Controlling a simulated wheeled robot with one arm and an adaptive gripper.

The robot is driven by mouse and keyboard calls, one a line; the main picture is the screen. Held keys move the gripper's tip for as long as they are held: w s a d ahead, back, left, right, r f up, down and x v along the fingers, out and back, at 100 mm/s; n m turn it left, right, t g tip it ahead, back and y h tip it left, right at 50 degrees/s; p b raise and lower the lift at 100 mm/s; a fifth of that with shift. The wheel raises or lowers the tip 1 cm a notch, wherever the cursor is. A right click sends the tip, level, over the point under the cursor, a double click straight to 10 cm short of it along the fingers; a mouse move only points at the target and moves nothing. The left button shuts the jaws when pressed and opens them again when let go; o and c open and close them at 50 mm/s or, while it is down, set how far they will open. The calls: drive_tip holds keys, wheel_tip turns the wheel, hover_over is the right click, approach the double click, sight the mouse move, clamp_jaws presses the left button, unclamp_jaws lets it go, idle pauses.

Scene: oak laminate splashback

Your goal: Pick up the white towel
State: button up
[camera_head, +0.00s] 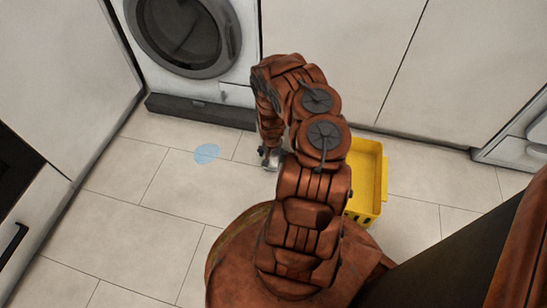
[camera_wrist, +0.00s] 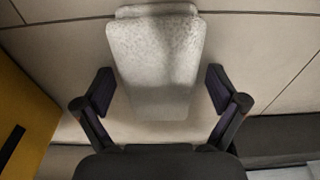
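The white towel (camera_wrist: 155,65) is a folded, pale, textured block in the wrist view. It lies on the tiled floor between and just beyond the two fingers of my gripper (camera_wrist: 160,90). The fingers are spread apart, with a gap on each side of the towel, so my gripper is open and holds nothing. In the head view my gripper (camera_head: 270,157) points down near the floor, in front of the washing machine. I cannot make out the towel in the head view; my arm and gripper appear to hide it.
A yellow crate (camera_head: 367,175) stands on the floor right of my arm; its side also shows in the wrist view (camera_wrist: 25,110). A washing machine (camera_head: 230,50) with a dark plinth (camera_head: 200,110) stands behind. A flat pale-blue disc (camera_head: 207,153) marks the floor. The left floor is clear.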

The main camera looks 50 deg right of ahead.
sight(273, 155)
drive_tip(key=c, duration=1.3)
drive_tip(key=shift+r+p, duration=0.55)
drive_tip(key=shift+r, duration=0.05)
drive_tip(key=r+p, duration=0.3)
drive_tip(key=shift+a+r, duration=0.2)
drive_tip(key=shift+a, duration=0.05)
drive_tip(key=s+a+p, duration=0.3)
drive_tip(key=a, duration=0.1)
drive_tip(key=s+a+p, duration=0.3)
drive_tip(key=a+p, duration=0.1)
drive_tip(key=s+a+p, duration=0.3)
drive_tip(key=a, duration=0.1)
drive_tip(key=shift+s+a+r, duration=0.1)
drive_tip(key=shift+s+r, duration=0.1)
drive_tip(key=shift+s, duration=0.2)
